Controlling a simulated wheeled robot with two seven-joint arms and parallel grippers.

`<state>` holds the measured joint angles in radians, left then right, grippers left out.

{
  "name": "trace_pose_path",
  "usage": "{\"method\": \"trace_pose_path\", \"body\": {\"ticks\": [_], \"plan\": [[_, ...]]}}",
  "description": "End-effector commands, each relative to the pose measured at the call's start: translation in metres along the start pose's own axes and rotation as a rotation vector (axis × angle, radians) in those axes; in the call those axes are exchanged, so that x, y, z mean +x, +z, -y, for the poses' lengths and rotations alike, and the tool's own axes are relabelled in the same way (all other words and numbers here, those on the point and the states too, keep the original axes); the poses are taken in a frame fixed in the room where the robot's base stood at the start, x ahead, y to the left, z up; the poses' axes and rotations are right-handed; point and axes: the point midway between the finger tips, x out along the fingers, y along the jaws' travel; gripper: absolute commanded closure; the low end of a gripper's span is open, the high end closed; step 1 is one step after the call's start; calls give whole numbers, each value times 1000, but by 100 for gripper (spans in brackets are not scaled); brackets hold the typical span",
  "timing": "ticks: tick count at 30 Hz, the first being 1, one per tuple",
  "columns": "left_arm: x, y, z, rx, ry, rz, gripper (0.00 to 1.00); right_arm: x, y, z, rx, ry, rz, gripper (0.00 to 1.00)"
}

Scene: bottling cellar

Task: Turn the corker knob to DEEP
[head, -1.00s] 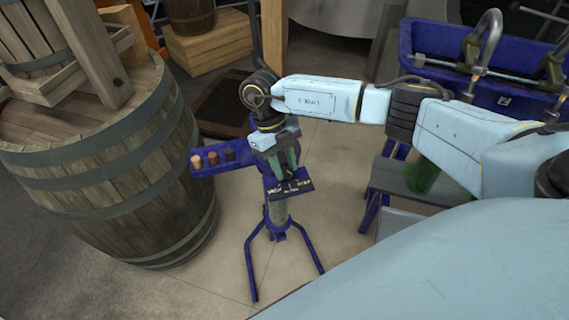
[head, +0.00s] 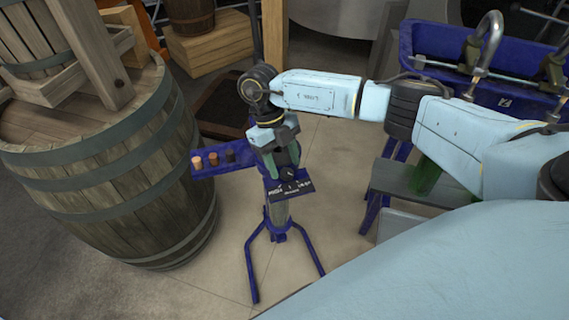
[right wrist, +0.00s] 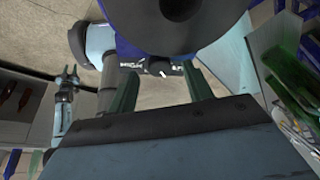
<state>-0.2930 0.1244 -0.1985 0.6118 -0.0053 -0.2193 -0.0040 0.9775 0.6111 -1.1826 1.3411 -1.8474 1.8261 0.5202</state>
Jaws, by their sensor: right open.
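The corker is a blue stand on splayed legs (head: 281,236) in the middle of the head view. Its black label plate (head: 291,191) carries white lettering, too small to read surely. The small dark knob (head: 289,173) is at the plate's upper edge; it also shows in the right wrist view (right wrist: 158,68). Its setting cannot be told. My left gripper (right wrist: 69,75) shows small there, fingers apart.
A blue shelf (head: 222,170) with several corks extends left from the corker. A large wooden barrel (head: 105,165) stands at left. A grey-topped bench (head: 425,188) and a blue trough (head: 490,88) are at right. The floor in front of the corker is clear.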

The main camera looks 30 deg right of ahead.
Motion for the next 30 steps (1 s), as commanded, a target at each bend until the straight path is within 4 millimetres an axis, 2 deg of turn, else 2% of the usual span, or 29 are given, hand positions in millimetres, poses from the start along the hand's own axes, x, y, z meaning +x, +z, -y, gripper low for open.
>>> {"method": "trace_pose_path", "body": {"ticks": [9, 15, 21, 30], "plan": [[-4, 0, 0, -1, 1, 1, 64, -73, 0, 0, 0, 0, 6, 49], [-5, 0, -2, -2, 4, 0, 64, -106, 0, 0, 2, 0, 4, 49], [-5, -1, -8, -5, 10, -1, 64, -119, 0, 0, 0, 0, 2, 49], [-5, -2, -10, -6, 13, -1, 64, -120, 0, 0, -1, 1, 1, 49]]}}
